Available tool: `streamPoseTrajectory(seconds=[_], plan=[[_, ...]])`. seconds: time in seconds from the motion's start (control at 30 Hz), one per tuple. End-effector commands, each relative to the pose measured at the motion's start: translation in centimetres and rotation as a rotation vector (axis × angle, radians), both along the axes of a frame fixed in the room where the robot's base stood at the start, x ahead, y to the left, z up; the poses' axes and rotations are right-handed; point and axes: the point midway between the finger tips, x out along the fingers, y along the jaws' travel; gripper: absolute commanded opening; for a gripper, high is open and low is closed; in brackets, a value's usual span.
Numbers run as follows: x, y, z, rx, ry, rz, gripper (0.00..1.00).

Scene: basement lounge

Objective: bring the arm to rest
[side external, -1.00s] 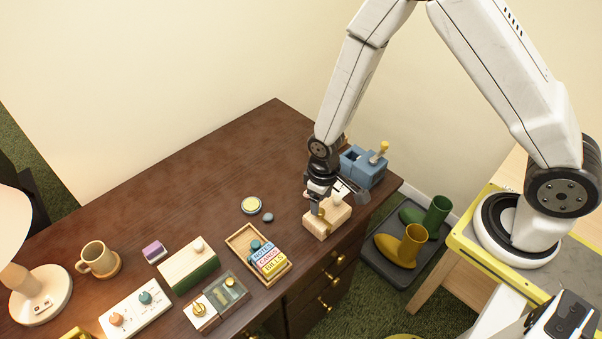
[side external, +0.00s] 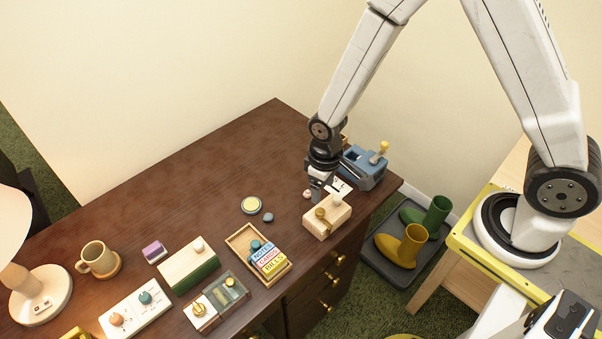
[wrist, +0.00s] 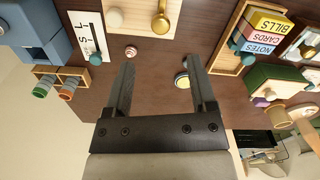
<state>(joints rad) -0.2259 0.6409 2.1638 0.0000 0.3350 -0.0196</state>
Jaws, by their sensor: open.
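My gripper (side external: 318,192) hangs from the arm over the right end of the brown desk (side external: 170,185), just behind a light wooden block (side external: 318,229) with a brass knob (side external: 320,212) and a pale knob. The exact height of the fingertips above the desk is hard to tell.
A blue device (side external: 368,168) stands behind my gripper on the right. A tray (side external: 240,240) with labelled blocks, a yellow disc (side external: 251,205), a mug (side external: 96,258) and a lamp (side external: 40,293) stand leftward. The desk's back middle is clear.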

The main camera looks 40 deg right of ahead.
Motion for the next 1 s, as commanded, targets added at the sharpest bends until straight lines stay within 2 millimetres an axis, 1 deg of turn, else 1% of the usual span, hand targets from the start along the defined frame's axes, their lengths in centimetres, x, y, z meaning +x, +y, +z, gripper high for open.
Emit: streamPoseTrajectory(seconds=[0.17,0.27,0.47,0.6,0.8,1.0], plan=[[-0.1,-0.7,1.3,0.003,-0.018,-0.02,0.72],[-0.3,-1.4,2.6,0.008,-0.037,-0.039,0.72],[-1.3,-3.3,6.1,0.016,-0.09,-0.095,0.72],[-2.4,-4.7,8.4,0.022,-0.128,-0.137,0.72],[-4.3,-6.5,11.0,0.027,-0.183,-0.195,0.72],[-5.8,-7.6,12.4,0.028,-0.218,-0.234,0.72]])
